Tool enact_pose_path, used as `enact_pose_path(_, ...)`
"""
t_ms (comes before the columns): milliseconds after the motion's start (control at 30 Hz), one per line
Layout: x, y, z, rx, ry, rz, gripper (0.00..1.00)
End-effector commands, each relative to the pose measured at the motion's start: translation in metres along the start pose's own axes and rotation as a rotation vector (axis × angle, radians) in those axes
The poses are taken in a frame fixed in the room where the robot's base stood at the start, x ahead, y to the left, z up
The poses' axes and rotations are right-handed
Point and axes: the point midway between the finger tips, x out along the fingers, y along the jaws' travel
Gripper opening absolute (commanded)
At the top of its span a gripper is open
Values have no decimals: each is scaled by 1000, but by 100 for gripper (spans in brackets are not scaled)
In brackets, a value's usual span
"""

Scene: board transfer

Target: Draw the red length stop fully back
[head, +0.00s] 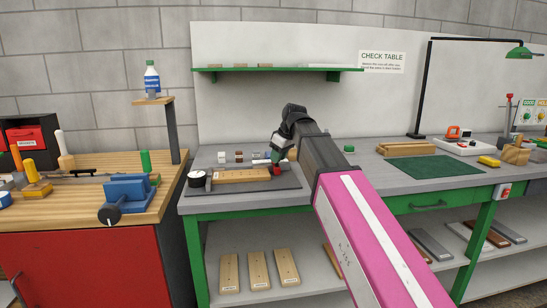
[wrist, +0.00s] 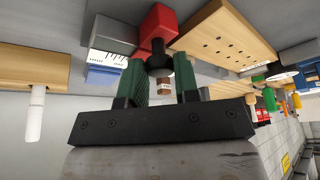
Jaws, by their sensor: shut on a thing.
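The red length stop (wrist: 158,26) is a red block with a black knob (wrist: 157,52) on it, in the wrist view. My gripper (wrist: 160,66) has its green-padded fingers on either side of the knob and is shut on it. A wooden board with several holes (wrist: 225,38) lies close beside the red block. In the head view my gripper (head: 281,153) is at the right end of a pale board (head: 242,175) lying on a dark base (head: 225,187). There only a small red patch of the stop (head: 277,170) shows; my gripper and arm partly cover it.
A white container with a black lid (head: 196,179) stands at the base's left end. Small blocks (head: 238,156) sit behind the board. A green mat (head: 434,170) lies to the right on the grey bench (head: 345,187). A wooden bench (head: 80,193) with a blue vise (head: 125,190) stands left.

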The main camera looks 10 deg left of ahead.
Motion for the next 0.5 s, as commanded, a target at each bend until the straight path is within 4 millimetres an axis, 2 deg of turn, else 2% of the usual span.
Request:
enact_pose_path(200, -10, 25, 23, 3, 0, 3, 0)
enact_pose_path(500, -11, 28, 26, 0, 1, 1, 0)
